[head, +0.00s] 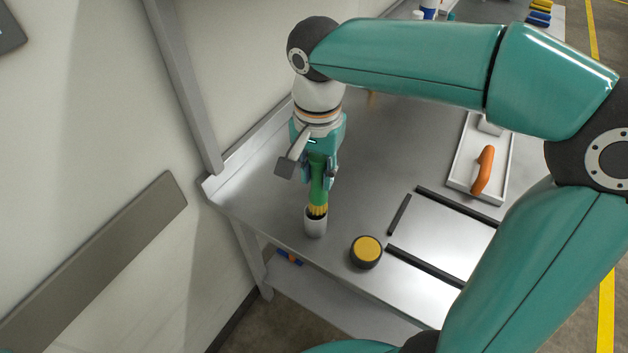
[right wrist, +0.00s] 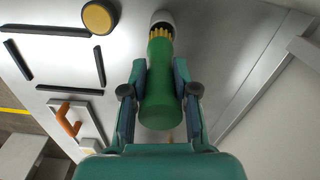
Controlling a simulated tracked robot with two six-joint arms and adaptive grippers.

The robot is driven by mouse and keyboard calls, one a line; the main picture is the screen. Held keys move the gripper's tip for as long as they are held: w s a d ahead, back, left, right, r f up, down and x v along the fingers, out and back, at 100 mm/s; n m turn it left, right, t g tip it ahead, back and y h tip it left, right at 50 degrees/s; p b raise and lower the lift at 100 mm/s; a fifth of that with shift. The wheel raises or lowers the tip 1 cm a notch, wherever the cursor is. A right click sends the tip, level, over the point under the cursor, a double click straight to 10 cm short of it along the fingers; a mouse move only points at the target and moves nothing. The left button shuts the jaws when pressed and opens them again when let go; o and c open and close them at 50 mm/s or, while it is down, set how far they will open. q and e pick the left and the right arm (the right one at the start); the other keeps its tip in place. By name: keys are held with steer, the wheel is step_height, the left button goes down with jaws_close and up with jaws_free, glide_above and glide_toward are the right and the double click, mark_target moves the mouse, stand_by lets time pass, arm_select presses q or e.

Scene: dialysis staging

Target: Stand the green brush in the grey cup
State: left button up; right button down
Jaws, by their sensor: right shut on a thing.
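The green brush (head: 318,190) is in my right gripper (head: 318,178), upright with its yellow bristles pointing down. The grey cup (head: 315,226) is light-coloured and stands near the table's edge, right below the bristles. The bristle tips meet the cup's mouth in the head view; I cannot tell how far inside they are. In the right wrist view the two fingers (right wrist: 160,72) close on both sides of the green handle (right wrist: 160,90), and the cup (right wrist: 162,18) shows beyond the bristles. My left gripper is not in view.
A round black tub with a yellow top (head: 366,251) stands right of the cup. Dark strips (head: 425,266) lie on the metal table. A white tray (head: 458,176) with an orange handle (head: 483,170) is farther right. A wall and post (head: 185,85) border the left.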

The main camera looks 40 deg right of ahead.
mark_target(315, 158)
steer(key=shift+w+f, duration=0.2)
steer(key=shift+f, duration=1.6)
steer(key=c, duration=0.9)
jaws_free()
steer(key=shift+r, duration=0.15)
step_height(315, 158, up, 7)
steer(key=shift+a+r+p, duration=0.1)
steer(key=shift+r+p, duration=0.05)
steer(key=shift+p, duration=0.15)
